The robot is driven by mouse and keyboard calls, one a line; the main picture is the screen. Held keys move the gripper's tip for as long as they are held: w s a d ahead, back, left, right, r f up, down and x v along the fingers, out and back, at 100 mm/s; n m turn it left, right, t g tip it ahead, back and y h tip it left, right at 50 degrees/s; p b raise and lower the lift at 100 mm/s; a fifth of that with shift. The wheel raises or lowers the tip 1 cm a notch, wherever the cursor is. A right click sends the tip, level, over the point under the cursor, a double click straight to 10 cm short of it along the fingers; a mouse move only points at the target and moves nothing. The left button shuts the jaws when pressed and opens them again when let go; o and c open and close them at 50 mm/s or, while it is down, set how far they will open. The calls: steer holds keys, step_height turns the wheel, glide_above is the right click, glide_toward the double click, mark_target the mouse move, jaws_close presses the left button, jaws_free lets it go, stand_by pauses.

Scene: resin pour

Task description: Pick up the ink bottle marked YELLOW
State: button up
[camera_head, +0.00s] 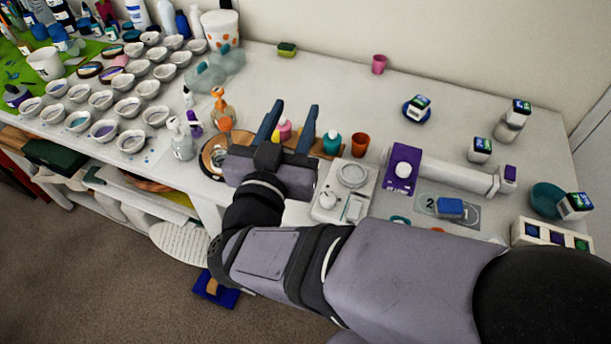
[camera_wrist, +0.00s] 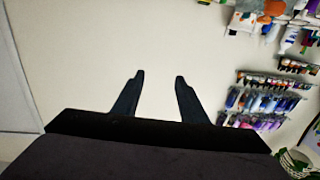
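A small yellow bottle (camera_head: 277,137) shows in the head view between my gripper's fingers, partly hidden. A pink bottle (camera_head: 285,128) is right beside it, and a teal bottle (camera_head: 332,142) stands just right of the fingers. They appear to be on a small wooden tray (camera_head: 321,153), mostly covered by my gripper. No marking on these bottles is readable. My gripper (camera_head: 296,105) is open with nothing visibly held, and it appears above the bottles in this view. In the wrist view, the open gripper (camera_wrist: 159,75) faces the pale wall and no small bottle shows between its fingers.
An orange cup (camera_head: 360,145) and a white scale-like device (camera_head: 352,175) are right of the gripper. Many small bowls (camera_head: 131,142) fill the left. The table behind is mostly clear.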

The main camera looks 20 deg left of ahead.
steer(key=f, duration=1.9)
steer(key=shift+w, duration=0.2)
steer(key=shift+w+p, duration=0.35)
steer(key=shift+w, duration=0.35)
steer(key=shift+w+a+f+p, duration=0.15)
steer(key=shift+w+p, duration=0.2)
steer(key=shift+w, duration=0.65)
steer(key=shift+w+a+p, duration=0.15)
steer(key=shift+w+p, duration=0.25)
steer(key=shift+w, duration=0.55)
steer(key=shift+w+a+f+p, duration=0.15)
steer(key=shift+w+p, duration=0.2)
steer(key=shift+w, duration=0.65)
steer(key=c, duration=0.9)
steer(key=shift+c, duration=0.2)
steer(key=shift+r, duration=0.15)
steer(key=shift+r+b, duration=0.55)
steer(key=shift+r, duration=4.35)
